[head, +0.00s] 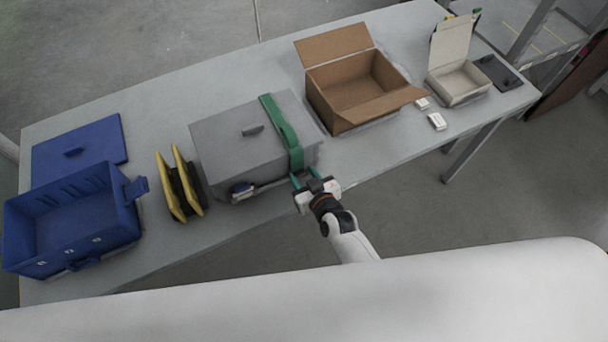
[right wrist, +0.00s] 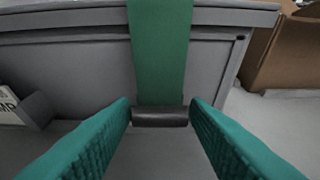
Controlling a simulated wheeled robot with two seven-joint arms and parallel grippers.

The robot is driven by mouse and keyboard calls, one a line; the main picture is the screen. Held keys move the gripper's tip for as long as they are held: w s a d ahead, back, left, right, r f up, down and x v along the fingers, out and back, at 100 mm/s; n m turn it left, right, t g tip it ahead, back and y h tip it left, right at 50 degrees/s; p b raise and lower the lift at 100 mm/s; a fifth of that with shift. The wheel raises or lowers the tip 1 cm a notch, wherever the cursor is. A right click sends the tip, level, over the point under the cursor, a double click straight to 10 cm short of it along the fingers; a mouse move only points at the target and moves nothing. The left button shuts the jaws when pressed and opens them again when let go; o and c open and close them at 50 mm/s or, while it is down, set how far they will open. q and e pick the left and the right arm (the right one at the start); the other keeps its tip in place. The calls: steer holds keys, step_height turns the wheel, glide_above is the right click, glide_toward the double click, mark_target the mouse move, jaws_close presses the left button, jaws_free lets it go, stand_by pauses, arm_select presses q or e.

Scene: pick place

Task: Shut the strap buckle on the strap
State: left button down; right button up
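A green strap (head: 288,137) runs over the lid of a grey box (head: 225,135) and hangs down its front side. It also shows in the right wrist view (right wrist: 158,55), ending at a dark grey buckle piece (right wrist: 160,117) low on the box's front. My right gripper (head: 306,177) is at the front of the box by the strap's lower end. In the right wrist view its green fingers (right wrist: 160,130) are apart, one on each side of the buckle piece, with a gap to it. Whether the buckle is latched cannot be told. My left gripper is not in view.
A blue crate (head: 131,222), a blue lid (head: 100,138) and yellow-black items (head: 164,190) lie left of the grey box. An open cardboard box (head: 345,112) stands close on its right. A small open carton (head: 436,92) and small white items (head: 437,121) are further right.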

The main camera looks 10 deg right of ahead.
steer(key=o, duration=0.3)
steer(key=shift+s, duration=0.1)
steer(key=v, duration=1.1)
steer(key=shift+s+d+r, duration=0.15)
steer(key=shift+s+r, duration=0.05)
steer(key=shift+s, duration=0.1)
steer(key=shift+o, duration=0.2)
step_height(320, 180, down, 4)
steer(key=t+y+b, duration=0.1)
steer(key=t+b, duration=0.3)
steer(key=b, duration=1.4)
steer(key=x, duration=0.5)
steer(key=p+x, duration=0.1)
steer(key=x, duration=0.4)
steer(key=shift+w+f, duration=0.2)
steer(key=shift+f, duration=0.05)
steer(key=shift+c, duration=0.3)
